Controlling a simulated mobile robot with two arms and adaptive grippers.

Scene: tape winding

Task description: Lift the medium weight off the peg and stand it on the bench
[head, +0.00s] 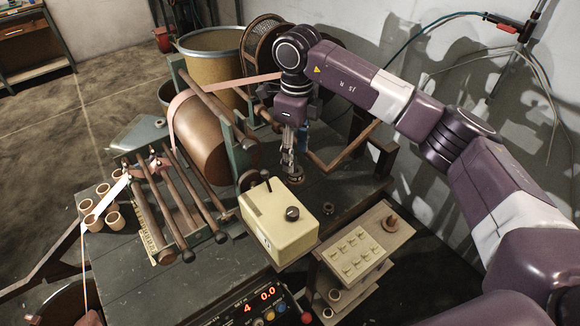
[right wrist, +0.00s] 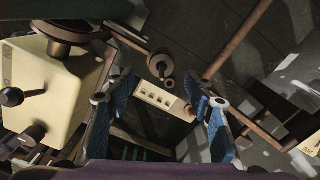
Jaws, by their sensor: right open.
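My right gripper (head: 291,163) points down over the bench behind the cream box, with its fingers apart. In the right wrist view its two blue-padded fingers (right wrist: 163,108) are wide apart with nothing gripped between them. A round dark metal weight (head: 296,179) shows just below the fingertips in the head view; it appears as a round disc (right wrist: 160,66) beyond the fingers in the wrist view. I cannot make out the peg under it. A smaller ring-like weight (head: 328,208) lies on the bench to its right. My left gripper is not in view.
The cream control box (head: 279,215) with knob and lever stands close in front of the gripper. The winding drum (head: 205,130) and its green frame are to the left. A low side stand (head: 352,258) holds a cream block. Bare dark bench (head: 345,180) lies right of the weights.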

